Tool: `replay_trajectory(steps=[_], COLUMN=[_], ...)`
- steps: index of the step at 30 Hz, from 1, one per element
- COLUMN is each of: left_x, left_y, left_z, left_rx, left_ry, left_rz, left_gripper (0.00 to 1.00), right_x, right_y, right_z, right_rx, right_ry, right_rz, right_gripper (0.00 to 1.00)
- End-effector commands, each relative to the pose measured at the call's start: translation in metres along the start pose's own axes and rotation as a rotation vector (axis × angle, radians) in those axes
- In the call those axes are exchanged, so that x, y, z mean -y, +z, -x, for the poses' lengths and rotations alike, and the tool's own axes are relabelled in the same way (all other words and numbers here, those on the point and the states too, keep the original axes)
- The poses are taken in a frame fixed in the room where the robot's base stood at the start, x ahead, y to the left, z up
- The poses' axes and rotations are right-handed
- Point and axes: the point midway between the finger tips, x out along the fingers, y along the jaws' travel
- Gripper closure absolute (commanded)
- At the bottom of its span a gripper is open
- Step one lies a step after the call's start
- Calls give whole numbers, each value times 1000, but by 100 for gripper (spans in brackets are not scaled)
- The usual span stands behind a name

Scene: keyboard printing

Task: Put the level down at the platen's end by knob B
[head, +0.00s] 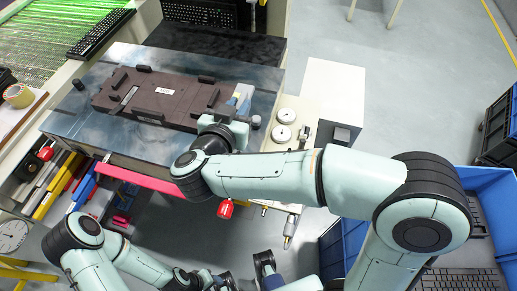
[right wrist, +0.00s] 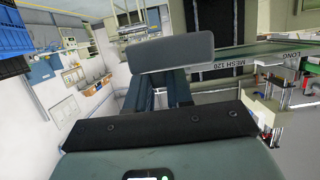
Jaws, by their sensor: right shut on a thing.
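The platen (head: 165,90) is a dark brown plate with several black blocks and white labels, lying on the grey machine top. My right gripper (head: 240,105) is over its right end. It is shut on the level, which its own parts largely hide in the head view. In the right wrist view a grey bar (right wrist: 172,52), seemingly the level, lies across the fingertips; whether it touches the platen cannot be told.
Two white round dials (head: 284,123) are right of the platen. A pink bar (head: 135,179) runs along the machine's front. Several coloured tools lie at lower left. A blue crate (head: 345,247) with keyboards stands at lower right. Open grey floor lies at upper right.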

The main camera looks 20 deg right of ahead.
Motion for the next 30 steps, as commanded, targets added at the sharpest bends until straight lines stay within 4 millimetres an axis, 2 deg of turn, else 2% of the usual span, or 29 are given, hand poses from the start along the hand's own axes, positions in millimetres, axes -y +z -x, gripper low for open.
replay_trajectory(steps=[5,18,21,26,30], left_x=[3,12,12,12,13], left_y=[0,0,-2,-3,-6], left_z=[-6,-33,-35,-36,-41], left_rx=[2,5,-1,-6,-13], left_ry=[-1,-3,-1,0,2], left_rz=[1,4,3,2,1], left_gripper=[54,54,54,54,54], right_x=[1,0,0,0,0], right_y=[18,128,142,153,174], right_z=[-3,-37,-42,-45,-51], right_rx=[-1,-1,-2,-2,-1], right_ry=[-3,-1,-2,-2,-3], right_rz=[6,7,4,2,6], right_gripper=[100,100,100,100,100])
